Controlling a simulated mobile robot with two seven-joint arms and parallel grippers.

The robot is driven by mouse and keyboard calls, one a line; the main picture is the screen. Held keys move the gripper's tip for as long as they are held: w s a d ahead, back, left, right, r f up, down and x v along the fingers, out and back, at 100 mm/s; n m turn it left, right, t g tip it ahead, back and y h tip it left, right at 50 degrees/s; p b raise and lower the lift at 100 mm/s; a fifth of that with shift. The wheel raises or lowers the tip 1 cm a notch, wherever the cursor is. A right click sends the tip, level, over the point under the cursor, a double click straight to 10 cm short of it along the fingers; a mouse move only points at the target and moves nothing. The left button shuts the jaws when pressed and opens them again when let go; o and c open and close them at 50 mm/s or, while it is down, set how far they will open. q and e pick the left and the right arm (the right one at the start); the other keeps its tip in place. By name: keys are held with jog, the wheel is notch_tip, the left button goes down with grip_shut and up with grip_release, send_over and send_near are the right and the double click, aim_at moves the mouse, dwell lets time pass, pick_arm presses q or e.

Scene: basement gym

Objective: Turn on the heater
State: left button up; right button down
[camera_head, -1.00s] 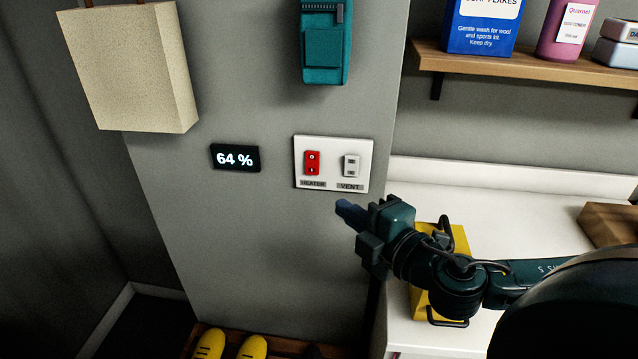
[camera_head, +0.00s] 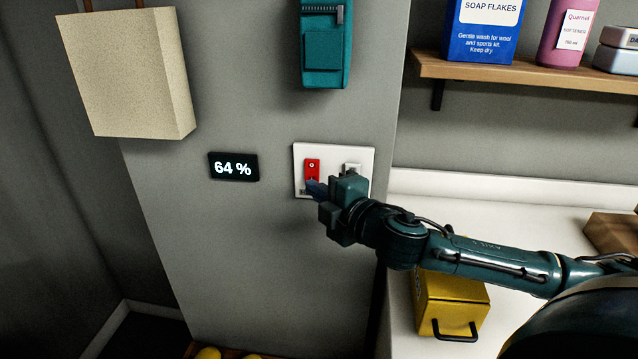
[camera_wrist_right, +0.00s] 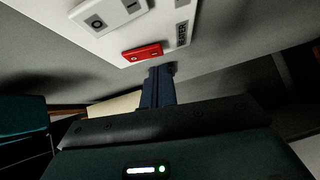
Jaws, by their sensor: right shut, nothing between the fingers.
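The white switch plate (camera_head: 301,150) is on the grey wall and carries the red heater switch (camera_head: 312,168) and the pale vent switch (camera_head: 352,168). My right gripper (camera_head: 315,188) is shut and empty, with its fingertips just at the lower part of the red switch. My left gripper is not in view.
A black display (camera_head: 233,167) reading 64 % is left of the plate. A beige bag (camera_head: 130,75) and a teal pouch (camera_head: 323,50) hang above. A yellow box (camera_head: 450,300) stands on the white counter (camera_head: 400,325) under my right arm. A shelf (camera_head: 520,72) is at upper right.

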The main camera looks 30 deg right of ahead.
jog(key=shift+w+d+f, duration=0.1)
jog(key=shift+w+d, duration=0.3)
jog(key=shift+w, duration=0.1)
